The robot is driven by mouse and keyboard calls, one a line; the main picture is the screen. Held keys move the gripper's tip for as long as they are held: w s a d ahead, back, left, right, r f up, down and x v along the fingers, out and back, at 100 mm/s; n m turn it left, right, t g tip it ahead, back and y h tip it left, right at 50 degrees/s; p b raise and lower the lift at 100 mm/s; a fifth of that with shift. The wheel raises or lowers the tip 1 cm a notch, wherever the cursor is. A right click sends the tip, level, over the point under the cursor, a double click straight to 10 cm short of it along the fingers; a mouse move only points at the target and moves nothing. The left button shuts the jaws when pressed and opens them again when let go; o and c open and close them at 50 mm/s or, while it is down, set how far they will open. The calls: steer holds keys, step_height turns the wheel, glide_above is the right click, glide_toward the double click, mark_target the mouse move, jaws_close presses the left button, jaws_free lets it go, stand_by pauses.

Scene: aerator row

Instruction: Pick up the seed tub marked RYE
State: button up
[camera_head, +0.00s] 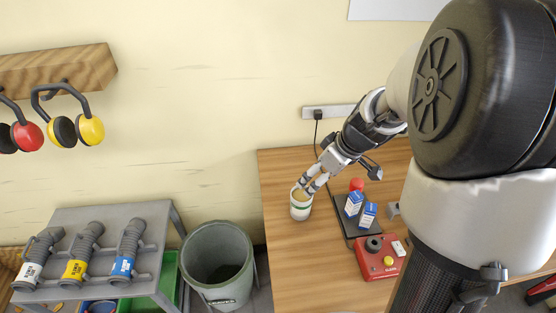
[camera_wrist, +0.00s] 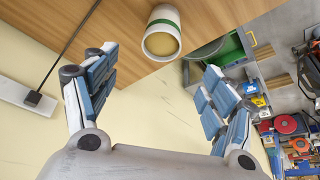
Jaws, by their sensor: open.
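A white tub (camera_head: 300,206) with a green band stands upright near the left edge of the wooden table; its top is open and shows tan contents. No marking on it can be read. My gripper (camera_head: 308,186) is at the tub's rim in the head view, its fingers partly covering the top. In the wrist view the tub (camera_wrist: 160,24) lies ahead between the spread fingers of my gripper (camera_wrist: 160,62). The gripper is open and holds nothing. Whether a finger touches the tub cannot be told.
Blue-and-white cartons (camera_head: 354,204) stand on a black tray (camera_head: 346,226) right of the tub. A red control box (camera_head: 380,264) sits nearer. A grey bin (camera_head: 217,245) stands left of the table (camera_head: 290,270). A grey bench (camera_head: 100,222) with hoses is further left. The table's front left is bare.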

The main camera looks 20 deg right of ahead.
mark_target(297, 199)
steer(key=b+x, duration=0.3)
steer(key=x, duration=0.8)
steer(key=shift+f, duration=0.15)
steer(key=shift+a+b+x, duration=0.2)
steer(key=shift+b+x, duration=0.85)
steer(key=shift+x, duration=1.9)
steer(key=c, duration=1.2)
steer(key=shift+c, duration=0.3)
steer(key=shift+r, duration=0.25)
